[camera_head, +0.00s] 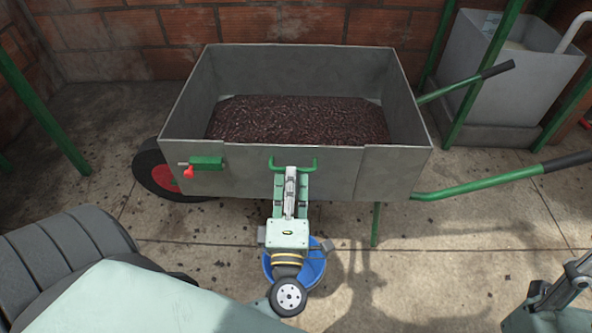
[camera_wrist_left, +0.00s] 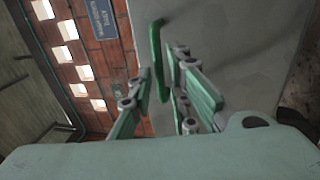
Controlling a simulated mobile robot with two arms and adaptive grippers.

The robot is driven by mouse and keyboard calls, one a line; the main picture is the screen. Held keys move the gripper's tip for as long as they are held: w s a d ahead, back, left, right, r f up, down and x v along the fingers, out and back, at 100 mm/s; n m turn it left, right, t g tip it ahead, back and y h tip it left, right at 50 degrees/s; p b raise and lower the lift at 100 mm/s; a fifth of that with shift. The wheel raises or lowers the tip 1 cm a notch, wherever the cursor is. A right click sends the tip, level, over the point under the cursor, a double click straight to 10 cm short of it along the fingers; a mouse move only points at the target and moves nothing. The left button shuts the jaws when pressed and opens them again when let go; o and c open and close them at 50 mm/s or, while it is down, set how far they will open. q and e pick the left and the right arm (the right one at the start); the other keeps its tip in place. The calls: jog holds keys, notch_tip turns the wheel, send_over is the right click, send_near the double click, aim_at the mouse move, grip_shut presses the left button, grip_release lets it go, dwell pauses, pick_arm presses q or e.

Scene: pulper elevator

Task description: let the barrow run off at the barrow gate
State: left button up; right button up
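The grey metal barrow (camera_head: 190,115) stands level and holds a dark red-brown mass (camera_head: 300,120). Its front wall carries the gate, with a green handle (camera_head: 274,165) at the top. A green latch (camera_head: 208,162) with a red knob is at the wall's left. My left gripper (camera_head: 291,178) is at the gate handle. In the left wrist view the green handle (camera_wrist_left: 157,50) lies between the open fingers (camera_wrist_left: 159,88); I cannot tell whether either touches it. My right gripper (camera_head: 560,286) shows partly at the lower right; its opening is unclear.
A blue bucket (camera_head: 316,268) stands on the floor below my left gripper, partly hidden by it. The barrow's green handles (camera_head: 480,183) stick out to the right. A grey tank (camera_head: 500,85) and green posts (camera_head: 40,110) stand behind. A brick wall (camera_head: 120,40) closes the back.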

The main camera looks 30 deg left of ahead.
pick_arm(q)
jog(key=shift+x, duration=1.55)
jog(key=shift+c, duration=0.4)
grip_shut()
